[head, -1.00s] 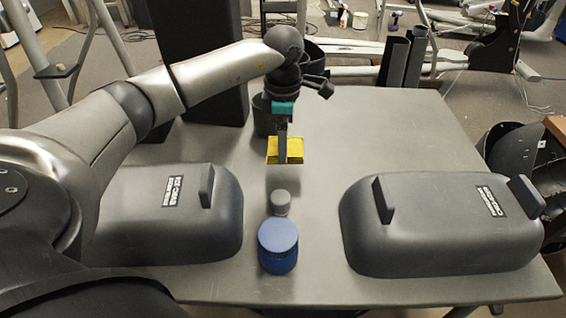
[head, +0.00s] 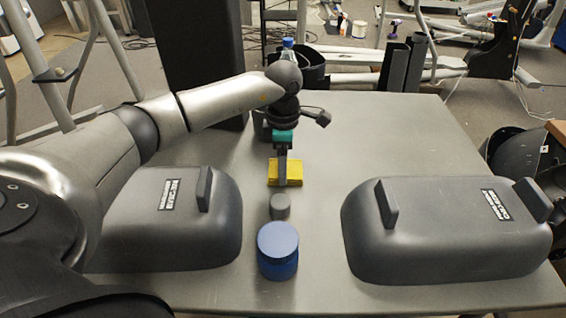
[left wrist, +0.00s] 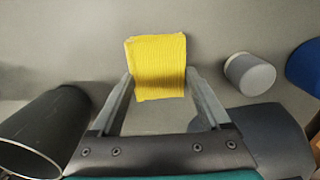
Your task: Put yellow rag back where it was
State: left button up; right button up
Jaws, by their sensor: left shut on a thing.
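The yellow rag (head: 296,173) is a small, ribbed, folded square over the middle of the grey table. My left gripper (head: 283,182) is shut on it, with the fingers pointing down. In the left wrist view the rag (left wrist: 158,66) sits between the two fingertips (left wrist: 159,82), which touch its sides. I cannot tell whether the rag touches the table or hangs just above it. My right gripper is not in view.
A small grey cylinder (head: 280,206) stands just nearer than the rag, with a blue round container (head: 278,252) in front of it. Grey shells lie at left (head: 150,230) and right (head: 440,240). A dark cup (left wrist: 45,130) stands beside the gripper. The table's far right is clear.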

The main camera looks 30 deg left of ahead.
pick_arm(q)
jog(key=o, duration=1.2)
jog(key=shift+c, duration=0.2)
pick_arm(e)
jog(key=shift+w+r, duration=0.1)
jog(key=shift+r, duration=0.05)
pick_arm(q)
notch_tip(320, 180, up, 12)
jog(key=p, duration=0.4)
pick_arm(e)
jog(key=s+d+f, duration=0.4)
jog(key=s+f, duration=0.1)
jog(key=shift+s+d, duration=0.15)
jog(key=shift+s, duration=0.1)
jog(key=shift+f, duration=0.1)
